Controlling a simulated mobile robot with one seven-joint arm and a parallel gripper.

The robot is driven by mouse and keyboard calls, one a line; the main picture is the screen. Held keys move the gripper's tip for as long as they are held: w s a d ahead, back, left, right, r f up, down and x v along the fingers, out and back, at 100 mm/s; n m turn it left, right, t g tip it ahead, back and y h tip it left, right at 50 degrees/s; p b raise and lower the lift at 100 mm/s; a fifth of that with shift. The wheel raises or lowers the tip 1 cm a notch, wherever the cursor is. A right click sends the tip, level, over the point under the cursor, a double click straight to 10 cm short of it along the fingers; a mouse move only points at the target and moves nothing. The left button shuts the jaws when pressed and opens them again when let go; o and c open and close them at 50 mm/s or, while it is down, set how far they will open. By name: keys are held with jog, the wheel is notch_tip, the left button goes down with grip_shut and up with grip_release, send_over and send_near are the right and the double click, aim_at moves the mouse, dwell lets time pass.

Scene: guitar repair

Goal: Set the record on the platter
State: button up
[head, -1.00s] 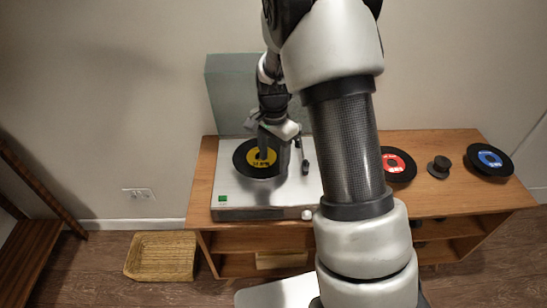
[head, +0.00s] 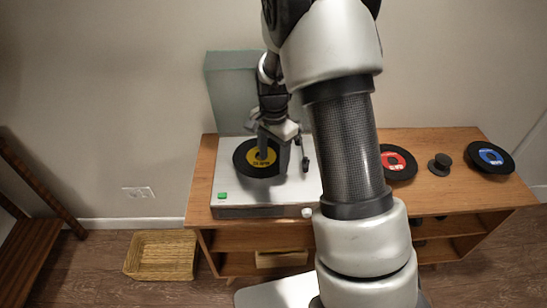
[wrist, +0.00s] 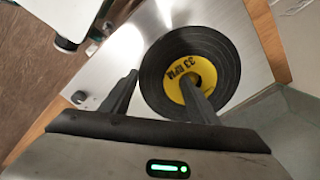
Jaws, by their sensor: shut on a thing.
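The black record with a yellow label (head: 243,161) lies level over the left part of the turntable (head: 230,203). It also shows in the wrist view (wrist: 225,68), with "33 RPM" on its label. My gripper (head: 272,152) points down at it and is shut on the record. In the wrist view my gripper (wrist: 160,88) has one finger over the label's middle and the other outside the rim. The platter is hidden under the record. I cannot tell whether the record touches it.
The tonearm (head: 305,162) stands right of the record. The raised lid (head: 229,90) is behind. A red-label record (head: 398,167), a black knob-like piece (head: 439,165) and a blue-label record (head: 490,158) lie along the right of the wooden cabinet. A wicker basket (head: 160,256) sits on the floor.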

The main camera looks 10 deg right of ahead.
jog(key=o, duration=0.8)
jog(key=shift+s+f, duration=0.2)
jog(key=shift+f, duration=0.25)
jog(key=shift+w+r+p, duration=0.2)
jog(key=shift+r+p, duration=0.8)
jog(key=shift+r, duration=0.3)
jog(key=shift+r+p, duration=3.1)
jog(key=shift+r, duration=1.2)
jog(key=s+r+n+t+p, duration=0.15)
jog(key=s+r, duration=0.25)
jog(key=r, duration=0.5)
jog(key=s+r+n+t+p, duration=0.1)
jog(key=s+r+n, duration=0.25)
jog(key=r, duration=0.55)
jog(key=s+r+n+t+p, duration=0.1)
jog(key=s+r+n, duration=0.1)
jog(key=s, duration=0.3)
jog(key=s+r+n+t+p, duration=0.1)
jog(key=s+r+n, duration=0.1)
jog(key=s+r, duration=0.2)
jog(key=s+r+n+t+p, duration=0.1)
jog(key=s+r+n, duration=0.1)
jog(key=s, duration=0.5)
jog(key=shift+a+r+n, duration=0.2)
jog(key=shift+r, duration=0.25)
jog(key=shift+a+r+n, duration=0.2)
jog(key=shift+r, duration=0.25)
